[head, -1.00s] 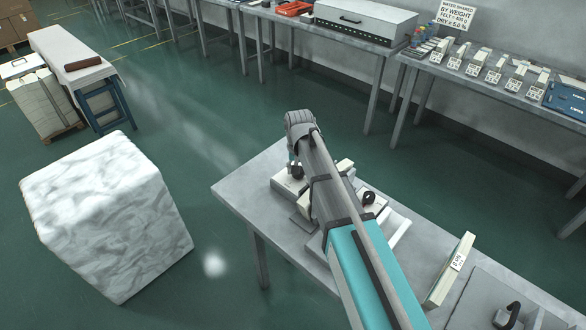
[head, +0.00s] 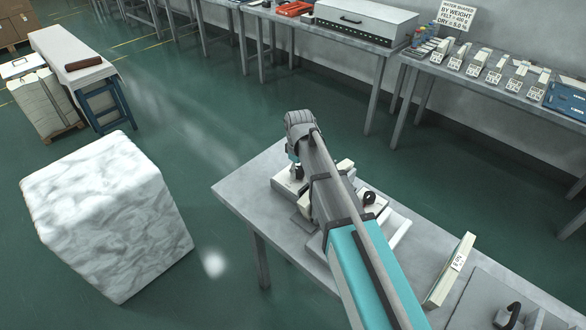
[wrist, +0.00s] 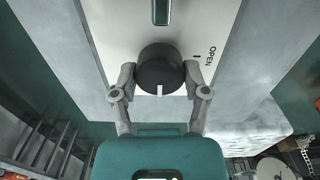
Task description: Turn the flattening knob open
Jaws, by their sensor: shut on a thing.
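The flattening knob is a round black knob (wrist: 160,70) with a white pointer mark, set on a white panel (wrist: 115,30) in the wrist view. The pointer faces the bottom of that view. The word OPEN and a short dash are printed on the panel to the knob's right, so the pointer is not lined up with that dash. My gripper (wrist: 160,80) has one finger on each side of the knob and is shut on it. In the head view my arm hides the knob and most of the white machine (head: 287,183) on the grey table.
The near grey table (head: 240,190) also bears an upright labelled board (head: 450,270) and a dark-handled plate at the right. A white wrapped block (head: 105,215) stands on the floor at left. Back tables (head: 400,130) carry labelled samples. The green floor between is clear.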

